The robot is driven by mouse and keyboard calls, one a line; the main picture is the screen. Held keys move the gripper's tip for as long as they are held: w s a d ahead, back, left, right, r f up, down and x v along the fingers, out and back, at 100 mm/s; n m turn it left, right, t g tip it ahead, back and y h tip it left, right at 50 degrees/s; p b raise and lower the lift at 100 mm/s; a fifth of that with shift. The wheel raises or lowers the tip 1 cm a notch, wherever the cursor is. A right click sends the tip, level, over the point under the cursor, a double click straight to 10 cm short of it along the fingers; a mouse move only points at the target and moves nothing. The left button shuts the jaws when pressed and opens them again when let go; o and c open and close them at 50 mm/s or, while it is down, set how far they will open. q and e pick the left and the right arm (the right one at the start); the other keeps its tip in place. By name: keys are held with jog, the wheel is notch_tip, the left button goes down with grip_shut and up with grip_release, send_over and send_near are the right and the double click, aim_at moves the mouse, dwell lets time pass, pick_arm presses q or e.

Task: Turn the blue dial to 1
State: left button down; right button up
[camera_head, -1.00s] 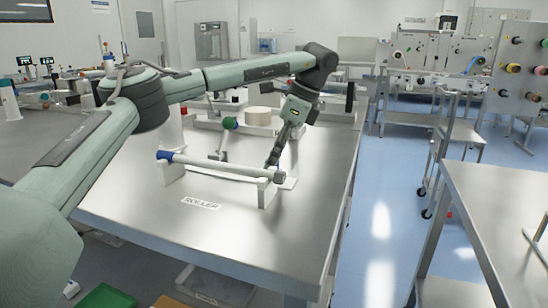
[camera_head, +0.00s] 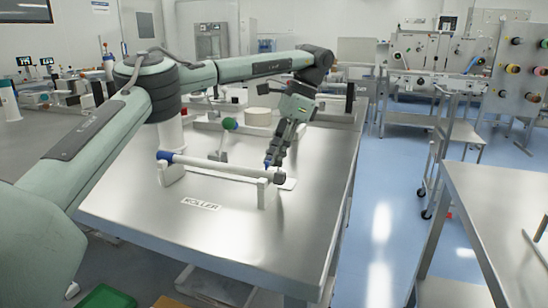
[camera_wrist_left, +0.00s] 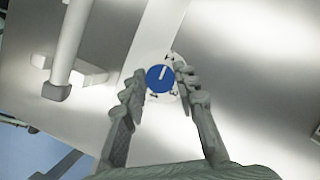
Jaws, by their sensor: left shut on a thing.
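The blue dial (camera_wrist_left: 160,78) shows in the left wrist view as a round face with a white pointer line. The line points up and slightly right in that view. Small dark marks surround it on a pale plate, too small to read. My left gripper (camera_wrist_left: 157,88) is shut on the dial, with one finger on each side of it. My right gripper is not in view.
The white roller (camera_head: 215,167) lies on stands on the metal table (camera_head: 150,200), close beside the gripper. A ROLLER label (camera_head: 201,204) lies in front. The table's front right is clear. Another metal table (camera_head: 500,200) stands right.

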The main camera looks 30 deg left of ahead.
pick_arm(q)
jog(key=c, duration=1.2)
grip_release()
jog(key=v, duration=1.2)
jog(key=shift+w, duration=0.1)
jog(key=shift+f, duration=0.1)
